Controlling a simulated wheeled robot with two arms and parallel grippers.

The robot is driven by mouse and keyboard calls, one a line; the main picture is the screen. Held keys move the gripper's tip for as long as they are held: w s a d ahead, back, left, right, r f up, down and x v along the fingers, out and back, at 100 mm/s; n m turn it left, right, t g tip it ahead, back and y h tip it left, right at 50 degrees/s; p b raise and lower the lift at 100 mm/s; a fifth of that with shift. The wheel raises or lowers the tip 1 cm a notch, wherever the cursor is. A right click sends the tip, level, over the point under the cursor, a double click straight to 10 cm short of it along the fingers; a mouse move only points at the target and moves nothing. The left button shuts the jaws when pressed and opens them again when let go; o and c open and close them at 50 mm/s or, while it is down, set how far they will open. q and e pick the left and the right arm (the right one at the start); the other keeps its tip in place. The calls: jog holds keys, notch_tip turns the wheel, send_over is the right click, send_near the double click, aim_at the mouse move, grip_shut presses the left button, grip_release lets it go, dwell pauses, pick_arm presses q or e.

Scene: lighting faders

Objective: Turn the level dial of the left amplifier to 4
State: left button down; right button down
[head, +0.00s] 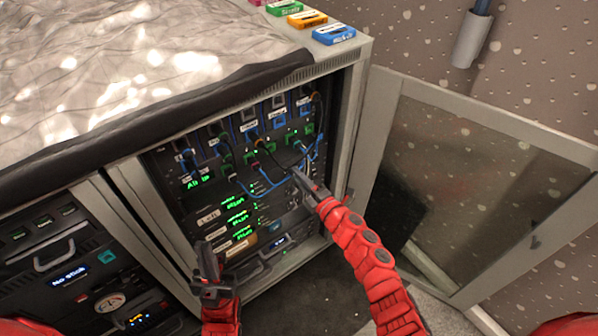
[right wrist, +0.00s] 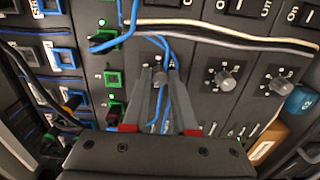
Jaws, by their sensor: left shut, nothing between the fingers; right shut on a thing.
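My right gripper (head: 300,178) reaches in front of the rack's right part in the head view. In the right wrist view, its fingers (right wrist: 160,75) are shut around a small grey dial (right wrist: 159,84), which they mostly hide; its setting cannot be read. Two more grey dials with printed scales, a nearer one (right wrist: 227,81) and a farther one (right wrist: 279,84), stand free to the right. In the head view, stacked units with green displays (head: 237,218) carry small labels; one label (head: 208,216) seems to read "Left". My left gripper (head: 209,278) is shut and empty, low before the rack.
Blue and dark cables (head: 262,160) loop across the rack front; blue ones (right wrist: 150,50) pass close to the right fingers. The cabinet's glass door (head: 470,180) stands open at right. A second rack (head: 75,270) is at lower left.

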jog(key=shift+m+p, duration=1.1)
jog(key=shift+m, duration=0.5)
jog(key=shift+f, duration=0.1)
jog(key=c, duration=0.7)
grip_release()
jog(key=v, duration=1.7)
jog(key=shift+s, duration=0.15)
jog(key=shift+d, duration=0.1)
